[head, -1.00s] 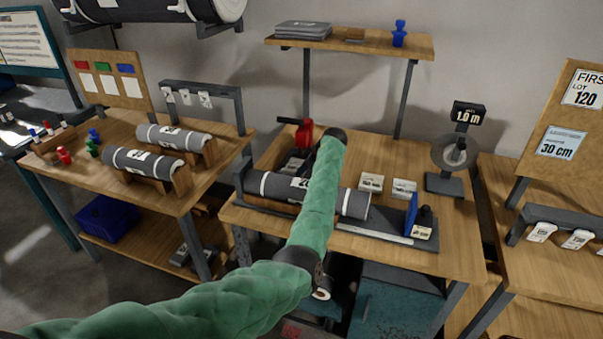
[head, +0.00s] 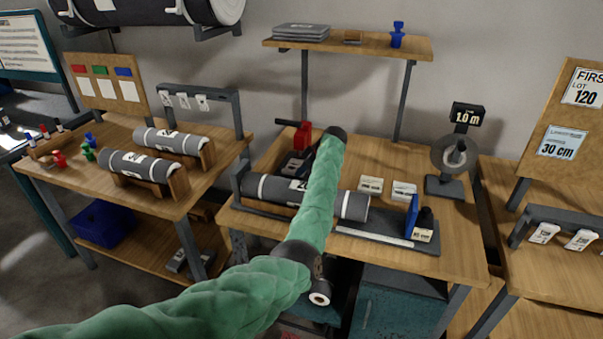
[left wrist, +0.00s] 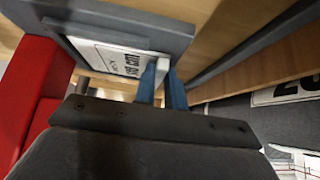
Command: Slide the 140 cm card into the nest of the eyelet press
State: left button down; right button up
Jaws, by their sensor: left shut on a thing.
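The eyelet press stands at the back left of the middle bench, with a red upper part (head: 303,135) and a dark base. Its red side (left wrist: 40,95) fills the left of the left wrist view. My left gripper (left wrist: 165,82) has blue fingers shut on the edge of a white card (left wrist: 118,62) with dark print, which looks like a cm length but is hard to read. The card lies at the grey plate (left wrist: 150,28) of the press. I cannot tell how deep it sits. In the head view my green arm hides the gripper and card. My right gripper is not in view.
A grey roll (head: 270,188) lies along the front of the middle bench, close to my forearm. White cards (head: 371,185) and a stand marked 1.0 m (head: 466,115) are to the right. A shelf (head: 345,45) stands above the back.

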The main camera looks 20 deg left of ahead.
pick_arm(q)
jog(key=shift+w, duration=0.25)
dwell(0.3)
jog(key=c, duration=1.4)
grip_release()
jog(key=shift+d+r+b, duration=0.1)
jog(key=shift+b, duration=0.25)
